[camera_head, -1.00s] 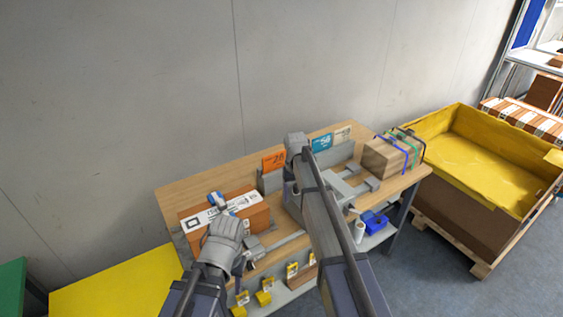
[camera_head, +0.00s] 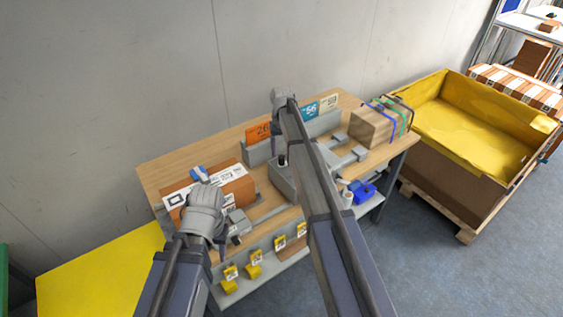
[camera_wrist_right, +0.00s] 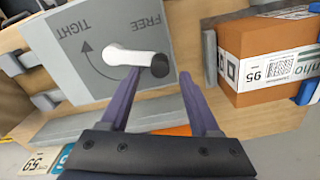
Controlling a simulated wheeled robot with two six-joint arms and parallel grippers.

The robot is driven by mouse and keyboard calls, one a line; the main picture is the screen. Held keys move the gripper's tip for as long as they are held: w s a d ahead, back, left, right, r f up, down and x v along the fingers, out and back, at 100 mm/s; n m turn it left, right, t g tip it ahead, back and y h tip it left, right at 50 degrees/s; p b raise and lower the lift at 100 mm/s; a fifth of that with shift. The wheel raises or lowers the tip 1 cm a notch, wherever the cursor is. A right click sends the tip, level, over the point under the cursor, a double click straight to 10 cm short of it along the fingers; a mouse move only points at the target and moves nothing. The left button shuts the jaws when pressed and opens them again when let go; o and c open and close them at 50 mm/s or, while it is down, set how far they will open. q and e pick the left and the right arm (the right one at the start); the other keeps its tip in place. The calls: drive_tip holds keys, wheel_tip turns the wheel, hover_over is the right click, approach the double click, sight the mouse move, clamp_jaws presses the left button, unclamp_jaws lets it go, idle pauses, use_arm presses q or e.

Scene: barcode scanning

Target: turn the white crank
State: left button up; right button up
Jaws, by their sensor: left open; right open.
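The white crank (camera_wrist_right: 128,56) lies over a grey panel (camera_wrist_right: 78,75) marked TIGHT and FREE, with a curved arrow. A black knob (camera_wrist_right: 160,65) sits at its right end in the right wrist view. My right gripper (camera_wrist_right: 160,74) is open, its two purple fingers pointing towards the crank, with the knob between their tips in this view. Contact cannot be told. In the head view, the right gripper (camera_head: 274,138) is over the bench beside a grey block; the white crank cannot be made out there. My left gripper (camera_head: 223,243) is open near the bench front, partly hidden by its wrist.
A brown labelled box (camera_wrist_right: 268,65) stands right of the panel in the right wrist view. Cards (camera_head: 258,134) stand along the back of the bench. A strapped box (camera_head: 376,128) is at the bench's right end. A yellow-lined crate (camera_head: 440,125) stands beyond.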

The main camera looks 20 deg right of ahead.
sight(282, 156)
wheel_tip(282, 156, down, 4)
drive_tip(key=b, duration=0.3)
drive_tip(key=shift+f, duration=0.1)
clamp_jaws()
idle(0.3)
idle(0.9)
